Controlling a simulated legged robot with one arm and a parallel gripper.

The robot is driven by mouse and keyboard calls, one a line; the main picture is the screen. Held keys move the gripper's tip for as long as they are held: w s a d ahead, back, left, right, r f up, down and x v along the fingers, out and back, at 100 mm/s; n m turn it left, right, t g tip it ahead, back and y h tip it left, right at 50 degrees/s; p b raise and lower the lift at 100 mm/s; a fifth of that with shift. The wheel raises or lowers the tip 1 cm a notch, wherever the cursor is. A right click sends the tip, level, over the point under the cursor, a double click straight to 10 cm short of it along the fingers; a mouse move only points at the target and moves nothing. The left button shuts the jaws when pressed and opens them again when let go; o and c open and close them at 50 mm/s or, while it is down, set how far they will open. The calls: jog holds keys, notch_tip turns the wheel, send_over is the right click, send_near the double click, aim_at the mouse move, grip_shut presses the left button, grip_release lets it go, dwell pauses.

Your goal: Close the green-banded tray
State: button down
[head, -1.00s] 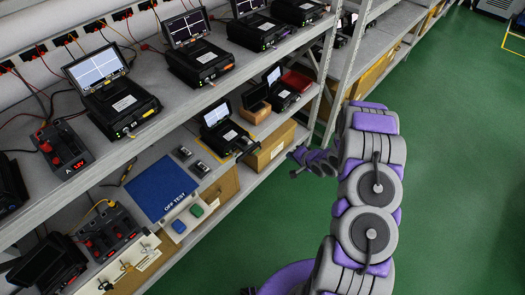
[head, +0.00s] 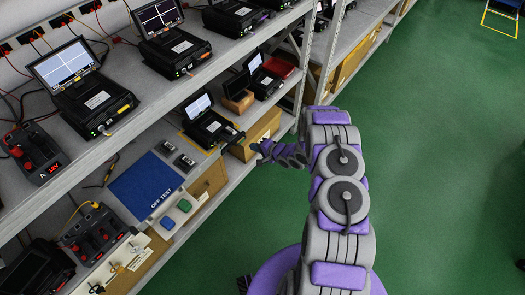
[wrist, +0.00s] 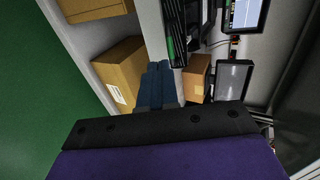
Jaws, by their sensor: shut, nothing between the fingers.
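A small black unit (head: 209,127) with a lit screen stands on the lower shelf, and a dark tray (head: 233,142) juts from its front. In the wrist view the tray (wrist: 178,38) is a black slab with a thin green band along its edge, just above and right of my fingers. My gripper (head: 258,149) is at the shelf's front edge, just right of the tray's outer end. In the wrist view my gripper (wrist: 158,66) has its blue fingers together and empty. I cannot tell whether they touch the tray.
A cardboard box (head: 256,134) stands behind my gripper, and shows in the wrist view (wrist: 120,73). A smaller brown box (wrist: 196,75) is right of the fingers. A blue OFF TEST mat (head: 146,187) lies left on the shelf. Green floor (head: 430,170) is clear at right.

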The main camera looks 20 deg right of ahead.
jog(key=x, duration=0.2)
jog(key=r+b+x, duration=0.1)
jog(key=x, duration=0.1)
jog(key=shift+w+a+f, duration=0.15)
jog(key=shift+w+a, duration=0.25)
jog(key=shift+a, duration=0.05)
jog(key=shift+w, duration=0.1)
